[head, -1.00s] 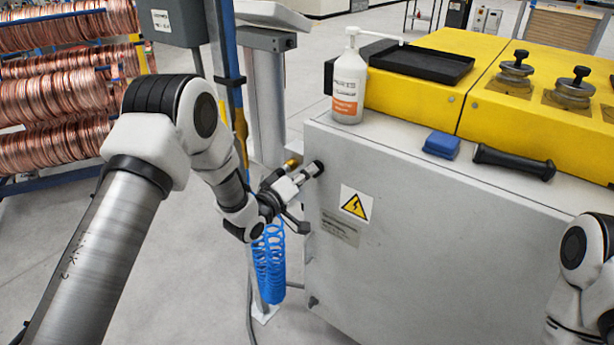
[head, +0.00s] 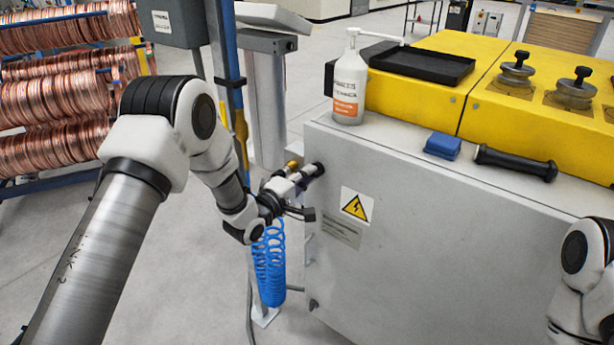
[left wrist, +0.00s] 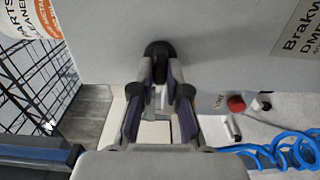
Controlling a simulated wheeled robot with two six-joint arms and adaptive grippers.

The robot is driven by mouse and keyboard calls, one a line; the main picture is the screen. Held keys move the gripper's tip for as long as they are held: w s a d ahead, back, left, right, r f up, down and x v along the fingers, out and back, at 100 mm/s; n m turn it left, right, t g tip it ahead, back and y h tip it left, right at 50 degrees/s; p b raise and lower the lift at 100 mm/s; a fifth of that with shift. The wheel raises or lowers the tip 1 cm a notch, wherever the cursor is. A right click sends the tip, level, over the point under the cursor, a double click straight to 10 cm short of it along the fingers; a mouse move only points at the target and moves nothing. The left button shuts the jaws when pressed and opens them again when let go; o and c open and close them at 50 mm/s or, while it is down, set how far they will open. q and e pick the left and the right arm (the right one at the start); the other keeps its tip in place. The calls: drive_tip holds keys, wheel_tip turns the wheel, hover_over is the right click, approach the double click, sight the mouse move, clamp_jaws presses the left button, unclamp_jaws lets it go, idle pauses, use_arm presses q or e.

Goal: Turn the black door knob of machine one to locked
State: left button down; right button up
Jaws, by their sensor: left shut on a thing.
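The black door knob (head: 318,169) sits on the upper left part of the machine's grey front panel (head: 440,235). My left gripper (head: 305,176) reaches it from the left and mostly covers it in the head view. In the left wrist view the knob (left wrist: 158,49) shows as a dark rounded base with a bar, and the fingertips of my left gripper (left wrist: 164,88) are shut on the bar from both sides. My right arm shows at the right edge of the head view, but its gripper is out of the picture.
A yellow warning label (head: 356,206) is right of the knob. A blue coiled hose (head: 269,265) hangs below my left gripper. A blue post (head: 229,70) stands behind my left arm.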

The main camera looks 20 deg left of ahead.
idle(0.3)
use_arm(q)
drive_tip(key=c, duration=1.2)
unclamp_jaws()
drive_tip(key=shift+a, duration=0.1)
drive_tip(key=shift+o, duration=0.2)
drive_tip(key=v, duration=1.2)
